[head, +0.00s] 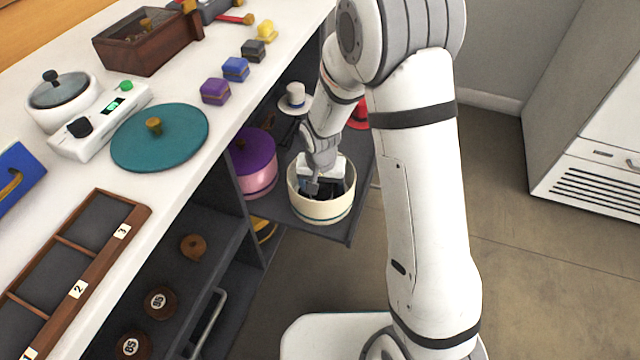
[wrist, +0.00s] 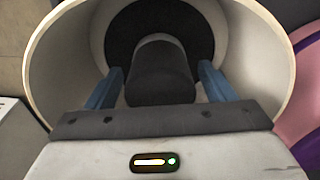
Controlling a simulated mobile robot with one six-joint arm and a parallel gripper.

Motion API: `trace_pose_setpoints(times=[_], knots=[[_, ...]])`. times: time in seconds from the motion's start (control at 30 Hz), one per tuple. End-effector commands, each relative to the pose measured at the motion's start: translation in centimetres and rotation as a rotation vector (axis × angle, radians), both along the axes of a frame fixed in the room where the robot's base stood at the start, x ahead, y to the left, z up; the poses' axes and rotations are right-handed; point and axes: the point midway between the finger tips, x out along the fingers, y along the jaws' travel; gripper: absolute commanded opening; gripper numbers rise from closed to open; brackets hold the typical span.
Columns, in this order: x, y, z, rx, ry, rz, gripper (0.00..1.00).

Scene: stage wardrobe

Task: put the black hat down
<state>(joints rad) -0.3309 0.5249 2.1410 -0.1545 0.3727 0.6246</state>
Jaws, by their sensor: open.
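The black hat (wrist: 160,72) lies inside a round cream hat box (head: 322,210), with its crown toward my wrist camera and its brim around the crown at the box's bottom. In the head view the hat is mostly hidden by my gripper and the box wall. My gripper (head: 318,187) reaches down into the box. In the wrist view its two blue fingers are open, one on each side of the crown. I cannot tell whether either finger touches it.
The box stands on a dark shelf beside a pink box with a purple lid (head: 252,150). A white hat (head: 295,97) and a red hat (head: 360,115) are behind. A teal lid (head: 160,140) lies on the white counter. The floor at right is clear.

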Motion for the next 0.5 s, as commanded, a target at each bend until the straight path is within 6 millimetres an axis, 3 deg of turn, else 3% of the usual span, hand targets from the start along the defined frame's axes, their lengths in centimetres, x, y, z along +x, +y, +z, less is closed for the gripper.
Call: trace_pose_setpoints(times=[0.5], knots=[[-1.2,0.2,10.2,0.001,-0.002,0.001,0.76]])
